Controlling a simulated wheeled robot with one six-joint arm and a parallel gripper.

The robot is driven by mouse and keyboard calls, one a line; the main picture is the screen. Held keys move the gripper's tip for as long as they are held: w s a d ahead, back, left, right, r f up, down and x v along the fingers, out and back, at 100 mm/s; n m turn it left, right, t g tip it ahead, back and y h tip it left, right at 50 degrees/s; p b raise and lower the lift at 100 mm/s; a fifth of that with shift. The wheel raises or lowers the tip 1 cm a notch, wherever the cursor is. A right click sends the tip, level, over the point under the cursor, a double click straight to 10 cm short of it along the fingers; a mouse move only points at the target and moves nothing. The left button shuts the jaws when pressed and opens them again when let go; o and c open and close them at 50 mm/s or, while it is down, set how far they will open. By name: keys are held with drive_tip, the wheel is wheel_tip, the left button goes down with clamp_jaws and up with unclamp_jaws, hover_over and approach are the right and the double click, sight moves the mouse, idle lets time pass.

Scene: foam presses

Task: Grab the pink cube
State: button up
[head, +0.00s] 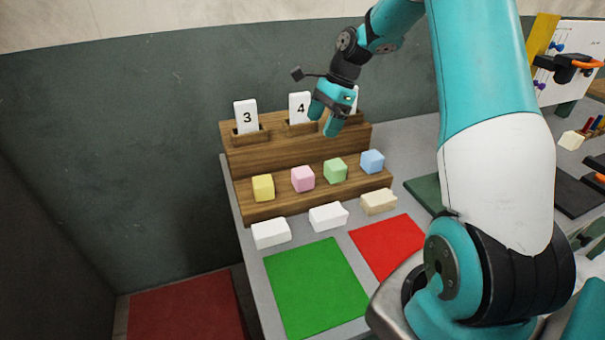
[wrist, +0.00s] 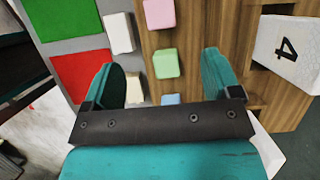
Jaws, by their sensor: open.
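The pink cube (head: 303,179) sits on the lower wooden step, between the yellow cube (head: 263,187) and the green cube (head: 335,170). A blue cube (head: 372,161) is at the right end of that row. In the wrist view the pink cube (wrist: 159,13) is at the top edge and partly cut off. The green cube (wrist: 166,64) is below it, nearer my gripper. My gripper (head: 328,122) is above the stand, up and to the right of the pink cube. In the wrist view my gripper (wrist: 164,75) has its fingers wide apart with nothing held.
The wooden stand (head: 262,155) holds number cards, with 3 (head: 246,117) and 4 (head: 299,107) readable and another behind my gripper. White blocks (head: 271,233) and a beige block (head: 378,202) lie in front. Green (head: 316,287) and red (head: 389,246) mats are clear.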

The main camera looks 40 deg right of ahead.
sight(303, 172)
drive_tip(key=p+x, duration=0.2)
drive_tip(key=x, duration=0.9)
drive_tip(key=shift+a+f, duration=0.1)
drive_tip(key=shift+p+x, duration=1.1)
drive_tip(key=shift+x, duration=1.8)
drive_tip(key=shift+f, duration=0.1)
drive_tip(key=c, duration=1)
